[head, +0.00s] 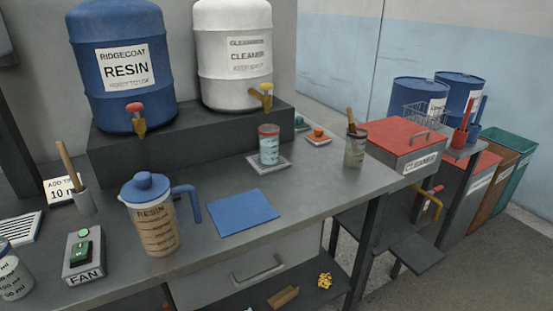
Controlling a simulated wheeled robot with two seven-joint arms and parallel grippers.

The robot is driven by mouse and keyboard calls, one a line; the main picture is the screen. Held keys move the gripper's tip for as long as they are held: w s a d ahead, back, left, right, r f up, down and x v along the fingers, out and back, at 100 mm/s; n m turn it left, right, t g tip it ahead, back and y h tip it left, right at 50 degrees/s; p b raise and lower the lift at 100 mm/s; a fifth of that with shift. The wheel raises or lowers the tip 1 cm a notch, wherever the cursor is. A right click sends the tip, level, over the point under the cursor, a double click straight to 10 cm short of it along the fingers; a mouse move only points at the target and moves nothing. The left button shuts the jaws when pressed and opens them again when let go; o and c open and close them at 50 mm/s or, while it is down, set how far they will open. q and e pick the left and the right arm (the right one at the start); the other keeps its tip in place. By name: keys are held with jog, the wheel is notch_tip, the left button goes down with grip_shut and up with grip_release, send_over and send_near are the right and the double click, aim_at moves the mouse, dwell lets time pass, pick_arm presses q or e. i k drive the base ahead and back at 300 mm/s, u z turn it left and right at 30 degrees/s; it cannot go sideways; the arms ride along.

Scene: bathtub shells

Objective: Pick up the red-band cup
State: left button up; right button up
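The red-band cup (269,145) is a clear cup with a red band around its top and pale blue-green sides with markings. It stands upright on a small light-coloured square plate (269,163) on the grey bench, in front of the dark raised shelf. Neither of my grippers shows in the head view.
A blue-lidded resin jug (150,215) and a blue mat (242,212) are nearer on the bench (330,185). A jar with a brush (355,148) stands to the right. Resin (122,65) and cleaner (233,55) drums stand behind. A FAN switch box (84,256) is at left.

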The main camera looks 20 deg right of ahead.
aim_at(268, 133)
jog(key=u, duration=0.9)
jog(key=i, duration=0.5)
jog(key=z, duration=1.3)
